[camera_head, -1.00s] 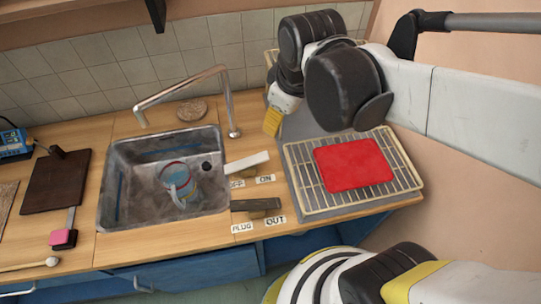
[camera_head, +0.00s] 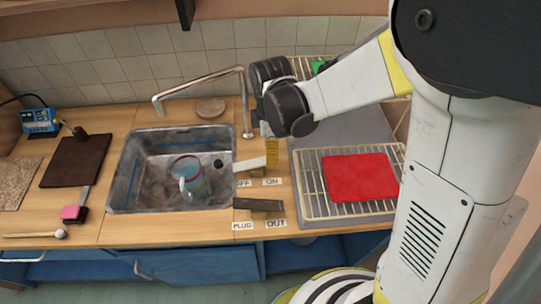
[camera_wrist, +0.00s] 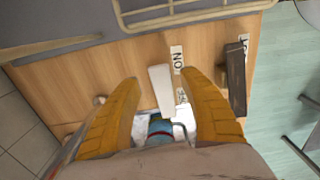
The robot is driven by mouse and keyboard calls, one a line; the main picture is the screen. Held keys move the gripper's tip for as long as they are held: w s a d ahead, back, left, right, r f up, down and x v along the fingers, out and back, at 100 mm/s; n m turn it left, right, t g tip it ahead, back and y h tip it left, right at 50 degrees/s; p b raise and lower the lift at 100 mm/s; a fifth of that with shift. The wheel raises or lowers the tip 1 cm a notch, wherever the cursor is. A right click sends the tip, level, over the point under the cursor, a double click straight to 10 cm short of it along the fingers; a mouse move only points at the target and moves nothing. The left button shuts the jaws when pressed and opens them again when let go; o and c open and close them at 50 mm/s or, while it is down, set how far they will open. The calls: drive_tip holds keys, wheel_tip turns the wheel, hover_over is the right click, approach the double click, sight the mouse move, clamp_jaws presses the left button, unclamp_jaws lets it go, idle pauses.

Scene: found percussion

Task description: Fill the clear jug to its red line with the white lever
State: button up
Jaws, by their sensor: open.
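The clear jug (camera_head: 188,170) stands in the sink (camera_head: 150,196), with a bluish tint and a red line around it. It also shows in the wrist view (camera_wrist: 160,128), below the lever. The white lever (camera_head: 247,165) sits on the counter right of the sink, near the OFF and ON labels. My gripper (camera_head: 272,153) is open at the lever's right end. In the wrist view, my yellow fingers (camera_wrist: 159,74) lie on either side of the white lever (camera_wrist: 161,94), with gaps showing. I cannot tell the water level or whether the tap runs.
A dark lever (camera_head: 258,204) with PLUG and OUT labels lies close in front. A tap (camera_head: 240,100) arches over the sink. A wire rack (camera_head: 310,190) with a red mat (camera_head: 360,177) stands at right. A brown board (camera_head: 75,160) lies at left.

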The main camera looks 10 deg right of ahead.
drive_tip(key=shift+f+b, duration=0.35)
drive_tip(key=shift+f, duration=1.25)
clamp_jaws()
drive_tip(key=shift+d+f+y+b, duration=0.25)
drive_tip(key=shift+y+b, duration=0.1)
drive_tip(key=shift+y, duration=0.25)
drive_tip(key=shift+a, duration=0.1)
unclamp_jaws()
